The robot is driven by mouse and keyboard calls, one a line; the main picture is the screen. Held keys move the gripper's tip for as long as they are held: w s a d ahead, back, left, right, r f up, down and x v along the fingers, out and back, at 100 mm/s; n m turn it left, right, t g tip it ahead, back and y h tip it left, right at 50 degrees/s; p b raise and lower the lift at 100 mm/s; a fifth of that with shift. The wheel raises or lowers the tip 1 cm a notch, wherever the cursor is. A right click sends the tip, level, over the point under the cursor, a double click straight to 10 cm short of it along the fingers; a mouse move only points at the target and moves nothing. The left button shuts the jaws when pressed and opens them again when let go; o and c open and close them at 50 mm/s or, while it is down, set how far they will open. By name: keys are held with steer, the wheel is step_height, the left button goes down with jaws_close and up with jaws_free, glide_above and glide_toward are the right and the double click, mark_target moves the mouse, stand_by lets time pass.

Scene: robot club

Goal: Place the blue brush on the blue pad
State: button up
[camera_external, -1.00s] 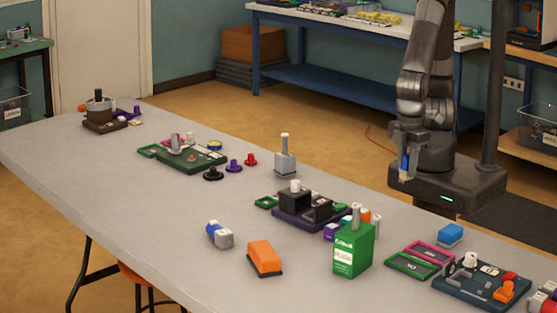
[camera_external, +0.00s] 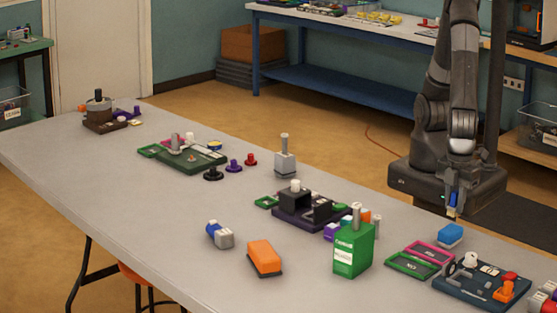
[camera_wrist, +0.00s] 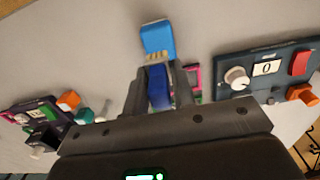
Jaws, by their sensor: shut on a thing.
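The blue brush (camera_external: 453,199) is held in my gripper (camera_external: 453,192), with its pale bristle end pointing down. In the wrist view the brush's dark blue body (camera_wrist: 158,84) sits between the two fingers, which are shut on it. The blue pad (camera_external: 450,235) lies on the grey table near its far right edge. The brush hangs above and slightly beyond the pad, apart from it in the external view. In the wrist view the lighter blue pad (camera_wrist: 157,36) shows just past the bristles, which overlap its near end in the picture.
A green box (camera_external: 353,250), an orange block (camera_external: 264,257) and a dark purple base (camera_external: 285,215) stand farther left.

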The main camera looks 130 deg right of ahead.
mark_target(453, 215)
steer(key=shift+f, duration=2)
steer(key=o, duration=1)
steer(key=shift+f, duration=0.1)
steer(key=shift+c, duration=0.2)
step_height(453, 215, up, 12)
steer(key=shift+r, duration=0.15)
